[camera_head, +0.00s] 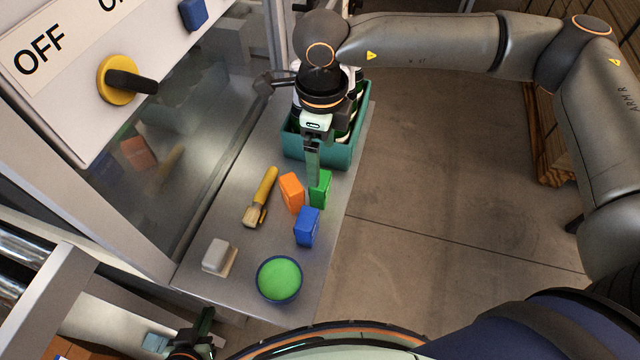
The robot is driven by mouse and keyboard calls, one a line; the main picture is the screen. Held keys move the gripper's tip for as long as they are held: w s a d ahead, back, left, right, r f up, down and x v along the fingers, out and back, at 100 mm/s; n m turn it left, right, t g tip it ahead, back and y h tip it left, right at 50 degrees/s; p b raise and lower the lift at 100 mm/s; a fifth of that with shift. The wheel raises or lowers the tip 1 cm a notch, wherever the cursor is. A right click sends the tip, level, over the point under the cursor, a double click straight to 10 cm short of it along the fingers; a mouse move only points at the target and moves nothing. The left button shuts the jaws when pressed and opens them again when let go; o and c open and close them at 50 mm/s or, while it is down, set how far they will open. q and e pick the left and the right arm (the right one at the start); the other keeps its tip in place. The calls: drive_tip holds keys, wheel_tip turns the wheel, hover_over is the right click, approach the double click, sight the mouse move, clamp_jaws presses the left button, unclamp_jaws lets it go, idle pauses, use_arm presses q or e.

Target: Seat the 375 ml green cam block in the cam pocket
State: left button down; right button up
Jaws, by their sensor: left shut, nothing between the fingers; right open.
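A green block (322,192) stands on the metal shelf, close to an orange block (291,193) on its left and a blue block (308,227) just below it in the picture. My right gripper (314,178) points down at the green block, its fingers overlapping the block's upper left in view. It is open; I cannot tell whether the fingers touch the block or straddle it. My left gripper (200,335) is low at the bottom left edge, shut and empty, mostly cut off. I cannot make out the cam pocket.
A teal crate (335,154) stands behind the blocks. A yellow-handled brush (262,196), a white block (216,255) and a bowl of green material (279,278) share the shelf (240,240). Open floor lies right.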

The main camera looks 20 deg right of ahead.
sight(321, 179)
wheel_tip(321, 179, down, 8)
drive_tip(key=shift+r+p, duration=0.1)
drive_tip(key=shift+p, duration=0.55)
clamp_jaws()
idle(0.5)
